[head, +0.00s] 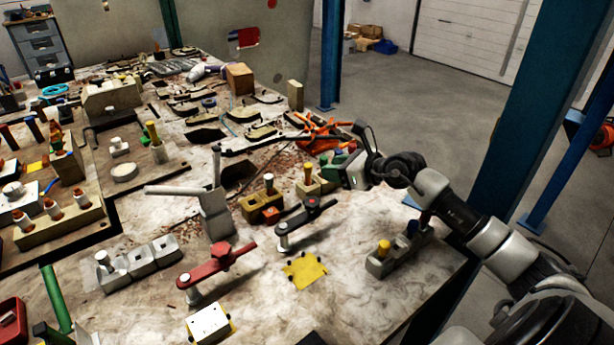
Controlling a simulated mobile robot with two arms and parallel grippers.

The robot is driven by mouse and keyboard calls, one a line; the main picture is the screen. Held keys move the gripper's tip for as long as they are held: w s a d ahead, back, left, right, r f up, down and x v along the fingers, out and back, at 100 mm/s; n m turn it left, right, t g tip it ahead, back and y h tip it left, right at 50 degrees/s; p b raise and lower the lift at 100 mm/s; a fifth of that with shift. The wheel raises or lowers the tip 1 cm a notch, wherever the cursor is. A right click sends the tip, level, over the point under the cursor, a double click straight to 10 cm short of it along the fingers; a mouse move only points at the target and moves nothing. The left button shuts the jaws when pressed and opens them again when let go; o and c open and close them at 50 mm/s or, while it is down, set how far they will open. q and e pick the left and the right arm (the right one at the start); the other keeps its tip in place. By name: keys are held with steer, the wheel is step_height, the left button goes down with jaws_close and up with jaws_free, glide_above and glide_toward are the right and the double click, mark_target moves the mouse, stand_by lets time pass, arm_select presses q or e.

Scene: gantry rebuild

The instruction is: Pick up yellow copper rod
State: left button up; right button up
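Several yellow rods stand upright in holders on the worktable. One yellow rod (307,175) stands in a beige block (318,185) just left of my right gripper. A third, taller yellow rod (152,133) stands in a grey holder (160,153) farther left. A short yellow-topped piece (384,246) sits in a grey block (381,265) near the table's right edge. My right gripper (346,172) is over the table's right side; its fingers are too unclear to judge. My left gripper is out of view.
A red lever clamp (215,266) and a dark lever clamp (305,215) stand mid-table. An orange clamp-like tool (320,128) lies behind my gripper. A grey upright fixture (216,212) stands left of centre. A blue post (332,55) rises behind the table.

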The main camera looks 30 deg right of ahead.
mark_target(311, 166)
steer(key=x, duration=0.3)
steer(key=p+x, duration=0.1)
steer(key=x, duration=0.4)
steer(key=shift+w, duration=0.3)
steer(key=shift+r, duration=0.1)
jaws_close()
